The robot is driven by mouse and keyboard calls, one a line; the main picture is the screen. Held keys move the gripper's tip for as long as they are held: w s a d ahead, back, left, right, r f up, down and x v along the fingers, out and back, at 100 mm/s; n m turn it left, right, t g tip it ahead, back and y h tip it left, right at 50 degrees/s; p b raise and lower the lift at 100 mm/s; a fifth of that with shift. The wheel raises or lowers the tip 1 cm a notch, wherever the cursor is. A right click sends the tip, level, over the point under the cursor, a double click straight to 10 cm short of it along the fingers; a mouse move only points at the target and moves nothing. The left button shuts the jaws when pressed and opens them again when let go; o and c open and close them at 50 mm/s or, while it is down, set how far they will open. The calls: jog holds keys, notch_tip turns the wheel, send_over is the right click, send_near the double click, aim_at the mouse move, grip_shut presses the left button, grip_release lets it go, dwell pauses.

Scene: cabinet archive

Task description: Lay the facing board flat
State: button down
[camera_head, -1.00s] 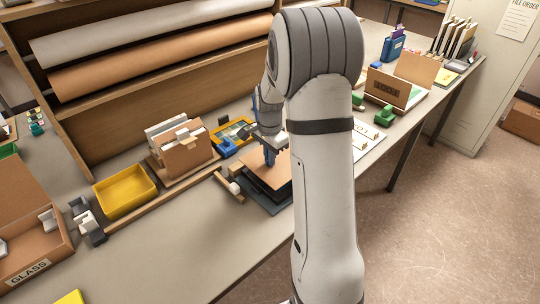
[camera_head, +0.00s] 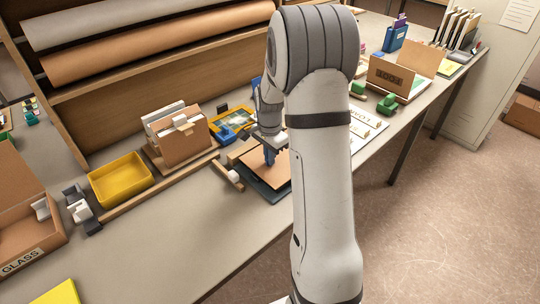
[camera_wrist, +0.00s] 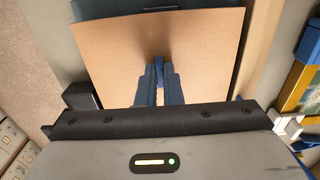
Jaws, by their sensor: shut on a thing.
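The facing board is a thin tan sheet (camera_head: 262,170) on the bench, left of my forearm in the head view. It lies over a dark blue sheet (camera_head: 275,193), whose edges show beyond it. In the wrist view the tan board (camera_wrist: 110,50) fills the upper middle, with the blue-grey sheet (camera_wrist: 115,8) past its far edge. My gripper (camera_wrist: 159,66) has its blue fingers together over the board, shut on it; the pinched part is mostly hidden by the fingers. My gripper also shows in the head view (camera_head: 269,158). I cannot tell whether the board is fully flat.
A wooden block with a white knob (camera_head: 228,174) is just left of the board. A yellow bin (camera_head: 121,182) and a card file box (camera_head: 184,145) stand further left. A blue-and-yellow tray (camera_head: 232,122) is behind.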

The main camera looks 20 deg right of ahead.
jog(key=shift+f, duration=0.15)
jog(key=shift+f+b, duration=0.4)
jog(key=shift+b, duration=0.05)
jog(key=c, duration=1.5)
grip_release()
jog(key=shift+r, duration=0.1)
jog(key=shift+c, duration=0.3)
jog(key=shift+r, duration=0.1)
jog(key=shift+r+p, duration=2.3)
jog(key=shift+r, duration=1.15)
